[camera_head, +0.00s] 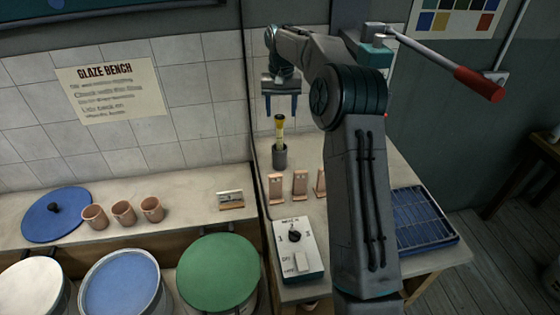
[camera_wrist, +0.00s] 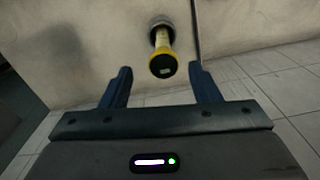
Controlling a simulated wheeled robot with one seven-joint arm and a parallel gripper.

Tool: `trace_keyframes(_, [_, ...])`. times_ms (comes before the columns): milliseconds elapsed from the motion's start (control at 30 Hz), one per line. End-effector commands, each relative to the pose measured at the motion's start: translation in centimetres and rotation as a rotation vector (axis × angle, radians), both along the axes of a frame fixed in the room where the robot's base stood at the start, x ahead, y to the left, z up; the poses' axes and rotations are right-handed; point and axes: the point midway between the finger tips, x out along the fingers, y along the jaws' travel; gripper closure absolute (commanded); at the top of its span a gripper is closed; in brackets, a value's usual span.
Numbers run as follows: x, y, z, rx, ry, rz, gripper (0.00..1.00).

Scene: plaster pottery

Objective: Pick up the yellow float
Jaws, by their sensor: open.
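The yellow float (camera_head: 280,127) stands upright in a small dark grey cup (camera_head: 280,157) on the bench near the tiled wall. In the wrist view the yellow float (camera_wrist: 162,64) shows its round yellow-rimmed dark top, with its stem going down into the grey cup (camera_wrist: 160,22). My gripper (camera_head: 282,117) is open, with its fingers pointing down above and around the float's place in the head view. In the wrist view my gripper (camera_wrist: 160,75) has its two blue fingers spread apart, with the float's top showing between their tips. Nothing is held; contact cannot be told.
Several upright tan pieces (camera_head: 300,183) and a white dial box (camera_head: 297,250) stand in front of the cup. A blue wire rack (camera_head: 425,217) lies to the right. Three clay cups (camera_head: 123,212) and a blue lid (camera_head: 57,214) are on the left bench. A green-lidded bucket (camera_head: 217,272) stands below.

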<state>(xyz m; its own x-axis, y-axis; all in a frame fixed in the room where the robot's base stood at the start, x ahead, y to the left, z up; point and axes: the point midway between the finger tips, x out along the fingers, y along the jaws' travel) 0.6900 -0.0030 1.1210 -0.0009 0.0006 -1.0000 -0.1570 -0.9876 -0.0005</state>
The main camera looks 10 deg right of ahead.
Motion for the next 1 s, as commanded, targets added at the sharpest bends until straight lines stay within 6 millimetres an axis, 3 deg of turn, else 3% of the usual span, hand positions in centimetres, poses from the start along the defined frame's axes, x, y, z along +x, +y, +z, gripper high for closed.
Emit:
trace_keyframes(100, [0.0,0.0,-1.6,-0.001,0.002,0.000,0.44])
trace_keyframes(333, [-0.1,0.1,-3.2,-0.001,0.002,0.000,0.44])
trace_keyframes(600, [-0.1,0.4,-6.9,-0.001,0.001,-0.001,0.44])
trace_keyframes(900, [-0.1,0.5,-7.5,-0.001,-0.001,0.000,0.44])
trace_keyframes(1000, [-0.1,0.5,-7.5,-0.001,-0.001,0.000,0.72])
